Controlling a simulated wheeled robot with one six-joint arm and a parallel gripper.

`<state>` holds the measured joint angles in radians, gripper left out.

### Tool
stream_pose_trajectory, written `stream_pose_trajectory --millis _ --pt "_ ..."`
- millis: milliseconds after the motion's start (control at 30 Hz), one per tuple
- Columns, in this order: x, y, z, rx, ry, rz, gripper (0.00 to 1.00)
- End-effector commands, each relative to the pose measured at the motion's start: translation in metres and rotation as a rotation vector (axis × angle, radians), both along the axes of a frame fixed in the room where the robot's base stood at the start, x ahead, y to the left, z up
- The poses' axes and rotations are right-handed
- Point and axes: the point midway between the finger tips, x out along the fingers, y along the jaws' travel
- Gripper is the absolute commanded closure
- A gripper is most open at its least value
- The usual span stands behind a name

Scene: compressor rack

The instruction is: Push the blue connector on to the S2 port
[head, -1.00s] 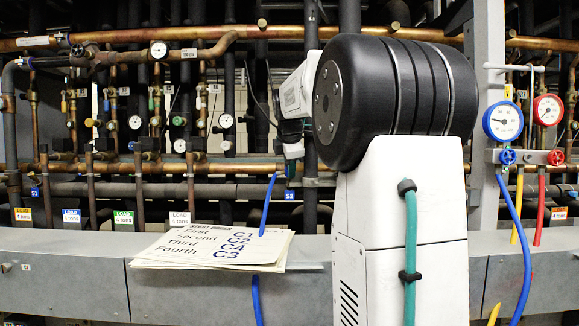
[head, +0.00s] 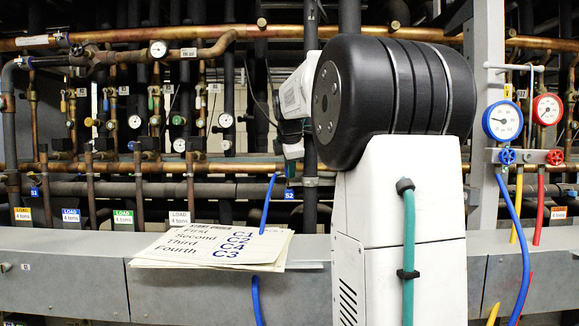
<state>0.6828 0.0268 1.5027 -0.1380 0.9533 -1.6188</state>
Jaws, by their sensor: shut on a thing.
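The blue S2 tag (head: 289,194) hangs at the rack's lower pipes, right behind the end of my arm. My gripper (head: 292,152) is partly in view just above the tag, and my arm's large black joint covers much of it. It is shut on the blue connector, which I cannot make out. The blue hose (head: 268,205) runs up from the sheets to just below and left of my gripper. The S2 port is hidden or too small to tell, so I cannot see whether connector and port touch.
Printed sheets (head: 190,250) lie on the grey beam (head: 75,275). A blue gauge (head: 502,121) and a red gauge (head: 547,109) with hoses stand at right. The blue S1 tag (head: 35,192) is far left. Copper pipes and valves fill the back.

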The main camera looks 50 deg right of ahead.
Motion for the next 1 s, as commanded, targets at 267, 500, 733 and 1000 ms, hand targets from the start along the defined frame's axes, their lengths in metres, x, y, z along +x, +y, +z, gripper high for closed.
stream_pose_trajectory --millis 267,500,733,1000 --pt "0.0001 -0.0001 0.0004 -0.001 -0.001 0.0 0.94" --pt "0.0001 0.0 0.0003 -0.001 -0.001 0.0 0.48" --pt "0.0 -0.0002 -0.0004 0.0 0.0 0.0 0.15" --pt "0.0001 -0.0003 -0.0003 0.0 0.0 0.0 0.15"
